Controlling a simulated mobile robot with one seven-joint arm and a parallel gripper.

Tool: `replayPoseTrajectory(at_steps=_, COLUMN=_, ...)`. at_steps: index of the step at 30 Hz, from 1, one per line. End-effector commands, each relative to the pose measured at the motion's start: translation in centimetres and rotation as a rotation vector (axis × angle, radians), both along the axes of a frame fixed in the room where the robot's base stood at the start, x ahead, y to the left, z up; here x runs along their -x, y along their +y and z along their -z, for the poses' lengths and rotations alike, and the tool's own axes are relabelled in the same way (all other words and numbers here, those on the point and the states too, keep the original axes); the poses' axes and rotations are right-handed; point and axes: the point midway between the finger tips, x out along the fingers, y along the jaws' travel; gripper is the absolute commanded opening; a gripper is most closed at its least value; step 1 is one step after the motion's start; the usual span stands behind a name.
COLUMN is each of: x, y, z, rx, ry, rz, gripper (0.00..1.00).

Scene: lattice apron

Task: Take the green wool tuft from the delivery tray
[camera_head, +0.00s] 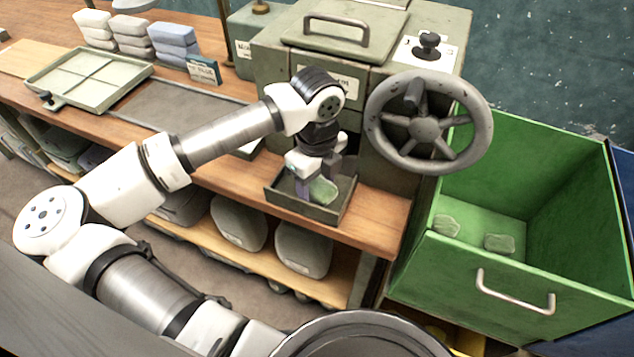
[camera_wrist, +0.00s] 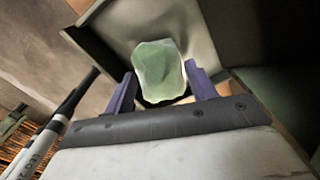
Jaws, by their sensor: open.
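The green wool tuft (camera_wrist: 158,70) is a pale green, rounded block. In the wrist view it sits between the two purple fingers of my gripper (camera_wrist: 160,88), which are open on either side of it. Whether either finger touches it I cannot tell. In the head view the tuft (camera_head: 323,190) shows beside my gripper (camera_head: 312,186), low over the delivery tray (camera_head: 298,211). The tray is a shallow dark olive box on the wooden bench, below the grey-green machine. My gripper and wrist hide part of the tray's inside.
The machine (camera_head: 345,55) with a grey handwheel (camera_head: 428,122) stands close behind my wrist. A large green bin (camera_head: 570,180) at the right holds two pale green tufts. A divided tray (camera_head: 88,78) and stacked wool blocks (camera_head: 130,35) are at the left of the bench.

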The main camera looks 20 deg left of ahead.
Motion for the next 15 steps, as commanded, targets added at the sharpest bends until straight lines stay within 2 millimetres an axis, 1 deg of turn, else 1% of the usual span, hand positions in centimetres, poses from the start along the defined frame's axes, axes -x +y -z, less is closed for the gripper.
replayPoseTrajectory(at_steps=3, x=0.03, y=-0.04, z=0.60, rx=0.000, ry=-0.001, rz=0.001, gripper=0.56)
replayPoseTrajectory(at_steps=8, x=0.01, y=-0.02, z=0.67, rx=-0.001, ry=-0.001, rz=0.001, gripper=0.56)
replayPoseTrajectory(at_steps=9, x=0.01, y=-0.02, z=0.67, rx=-0.001, ry=-0.001, rz=0.001, gripper=0.55)
replayPoseTrajectory(at_steps=15, x=0.01, y=-0.02, z=0.64, rx=0.000, ry=-0.001, rz=0.001, gripper=0.29)
